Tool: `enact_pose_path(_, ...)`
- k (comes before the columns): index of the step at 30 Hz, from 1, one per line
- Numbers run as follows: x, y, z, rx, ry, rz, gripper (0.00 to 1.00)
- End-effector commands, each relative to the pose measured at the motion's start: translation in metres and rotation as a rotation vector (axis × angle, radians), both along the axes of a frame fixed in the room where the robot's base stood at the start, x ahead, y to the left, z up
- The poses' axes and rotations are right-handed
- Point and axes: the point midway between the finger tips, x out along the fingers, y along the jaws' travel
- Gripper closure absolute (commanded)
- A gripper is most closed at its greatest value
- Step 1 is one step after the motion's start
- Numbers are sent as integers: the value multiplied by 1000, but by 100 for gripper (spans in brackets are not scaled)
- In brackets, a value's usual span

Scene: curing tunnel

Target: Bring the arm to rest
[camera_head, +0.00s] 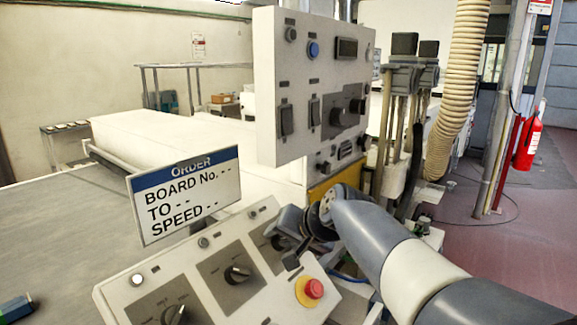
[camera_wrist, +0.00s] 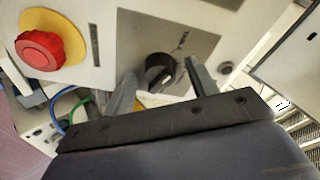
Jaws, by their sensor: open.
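My arm reaches in from the lower right in the head view, and my gripper (camera_head: 287,246) is over the right part of the sloping control panel (camera_head: 200,262). In the wrist view my gripper (camera_wrist: 161,68) is open, with its two fingers on either side of a black rotary knob (camera_wrist: 160,72). Nothing is held between the fingers. I cannot tell whether they touch the knob. My gripper and wrist partly hide the right part of the panel in the head view.
A red emergency button (camera_head: 313,289) on a yellow ring sits close to my gripper. An order sign (camera_head: 186,195) stands behind the panel, and an upright switch box (camera_head: 312,85) rises beyond. A ribbed hose (camera_head: 462,85) hangs at right; open floor (camera_head: 520,220) lies there.

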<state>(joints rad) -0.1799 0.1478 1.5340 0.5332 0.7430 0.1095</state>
Motion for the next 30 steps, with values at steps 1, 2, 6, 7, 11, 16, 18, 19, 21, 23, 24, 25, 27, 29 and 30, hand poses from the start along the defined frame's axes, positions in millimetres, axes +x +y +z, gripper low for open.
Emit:
enact_pose_path(1,0,0,5,11,18,-19,45)
enact_pose_path(2,0,0,5,19,27,-31,45)
enact_pose_path(6,0,1,5,55,73,-89,45)
enact_pose_path(7,0,1,6,63,83,-101,45)
enact_pose_path(11,0,1,6,95,125,-153,45)
enact_pose_path(16,0,1,6,135,175,-219,45)
enact_pose_path(18,0,1,5,149,194,-241,45)
enact_pose_path(19,0,1,5,154,200,-250,45)
enact_pose_path(21,1,1,4,165,213,-267,45)
enact_pose_path(23,1,1,3,172,221,-279,45)
enact_pose_path(24,1,1,3,177,226,-286,45)
enact_pose_path(25,1,1,3,179,229,-289,45)
enact_pose_path(27,1,1,2,181,233,-294,45)
enact_pose_path(29,1,1,2,184,235,-297,45)
enact_pose_path(30,1,1,1,184,235,-298,45)
